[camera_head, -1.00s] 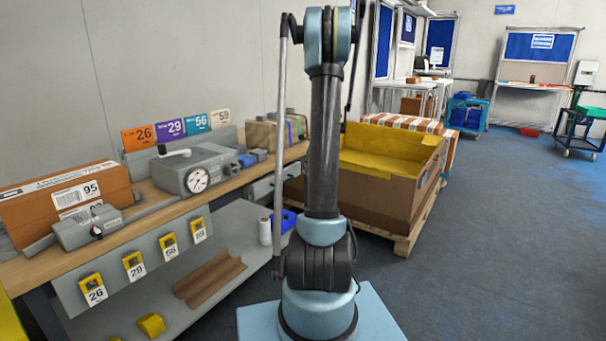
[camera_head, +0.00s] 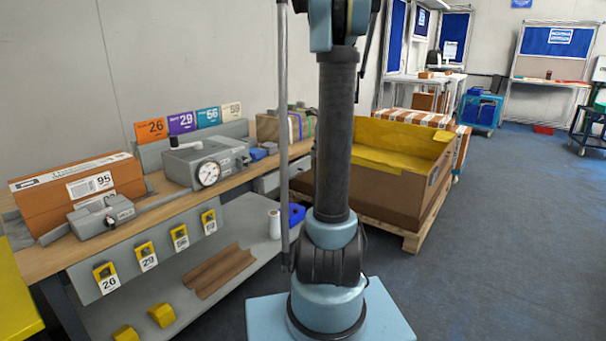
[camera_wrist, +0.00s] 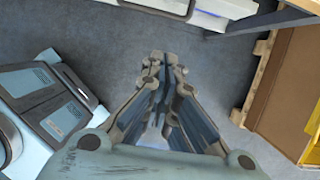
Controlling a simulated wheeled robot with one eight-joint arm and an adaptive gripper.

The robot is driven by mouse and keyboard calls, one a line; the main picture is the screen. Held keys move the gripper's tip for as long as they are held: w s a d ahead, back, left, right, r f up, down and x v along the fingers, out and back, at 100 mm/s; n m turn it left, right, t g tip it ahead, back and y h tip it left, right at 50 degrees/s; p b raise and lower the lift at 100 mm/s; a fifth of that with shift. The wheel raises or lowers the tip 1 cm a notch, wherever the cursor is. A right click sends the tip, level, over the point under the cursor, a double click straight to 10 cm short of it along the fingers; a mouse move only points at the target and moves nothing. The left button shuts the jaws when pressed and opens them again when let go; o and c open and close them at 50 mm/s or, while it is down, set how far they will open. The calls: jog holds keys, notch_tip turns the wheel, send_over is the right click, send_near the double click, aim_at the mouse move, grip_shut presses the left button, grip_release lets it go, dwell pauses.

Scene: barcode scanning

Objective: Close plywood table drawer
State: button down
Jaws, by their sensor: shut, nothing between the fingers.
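The plywood-topped table (camera_head: 62,254) runs along the wall at the left in the head view. A grey drawer (camera_head: 268,183) is under the table's far right end. It seems to stand out from under the top; my arm partly covers that end, so how far it is open cannot be told. In the wrist view my gripper (camera_wrist: 166,66) is shut and empty, pointing down over the grey floor. A pale, blue-edged part is beyond the fingers at the top; whether it belongs to the drawer is unclear. My gripper is out of the head view.
A large cardboard box (camera_head: 385,195) with yellow lining stands on a wooden pallet (camera_head: 414,241) right of the table. On the table are an orange-brown box (camera_head: 75,205) and a grey gauge device (camera_head: 190,165). The floor (camera_head: 500,230) at the right is clear.

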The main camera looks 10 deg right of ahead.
jog(key=w+a+f, duration=0.1)
jog(key=a+f, duration=0.6)
jog(key=f, duration=0.3)
dwell(0.6)
jog(key=shift+w+d+f, duration=0.1)
jog(key=shift+w, duration=0.1)
